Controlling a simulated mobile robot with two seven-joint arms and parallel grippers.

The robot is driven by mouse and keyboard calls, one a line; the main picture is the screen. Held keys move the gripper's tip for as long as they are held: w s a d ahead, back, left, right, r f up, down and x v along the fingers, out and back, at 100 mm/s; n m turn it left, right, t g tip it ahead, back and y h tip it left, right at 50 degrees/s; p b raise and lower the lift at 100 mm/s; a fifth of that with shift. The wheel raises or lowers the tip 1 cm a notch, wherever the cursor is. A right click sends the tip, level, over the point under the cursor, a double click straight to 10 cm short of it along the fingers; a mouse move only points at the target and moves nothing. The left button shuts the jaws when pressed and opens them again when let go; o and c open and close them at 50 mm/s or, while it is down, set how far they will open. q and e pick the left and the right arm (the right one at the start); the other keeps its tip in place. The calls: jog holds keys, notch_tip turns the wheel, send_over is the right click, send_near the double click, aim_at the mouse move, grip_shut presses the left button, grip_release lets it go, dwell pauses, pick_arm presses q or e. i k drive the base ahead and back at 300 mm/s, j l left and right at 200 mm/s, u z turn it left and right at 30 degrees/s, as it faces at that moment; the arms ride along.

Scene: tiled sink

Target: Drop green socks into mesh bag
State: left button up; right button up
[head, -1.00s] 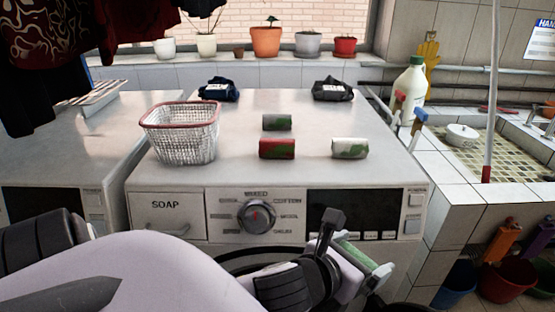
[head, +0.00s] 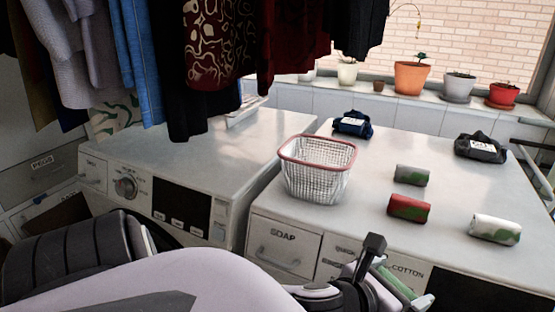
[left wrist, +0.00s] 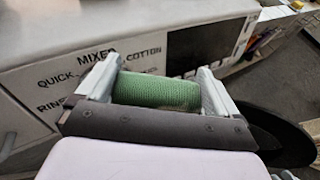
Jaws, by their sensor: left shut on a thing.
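A white mesh container with a red rim (head: 316,172), the only mesh thing in view, stands upright on the washing machine. My left gripper (head: 396,284) is low in front of the machine, to the right of and below the container. It is shut on a rolled green sock bundle, which shows clearly between the fingers in the left wrist view (left wrist: 158,91). Other rolled bundles lie on the machine top: a grey-green one (head: 411,175), a red and green one (head: 408,208) and a white and green one (head: 495,229). My right gripper is out of view.
A blue folded bundle (head: 352,123) and a dark one (head: 481,147) lie toward the back of the machine top. Clothes (head: 205,60) hang above the left machine. Potted plants (head: 411,78) line the window ledge. The machine top around the bundles is clear.

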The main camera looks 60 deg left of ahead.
aim_at(310, 195)
jog(key=i+j+u, duration=0.15)
jog(key=u, duration=0.95)
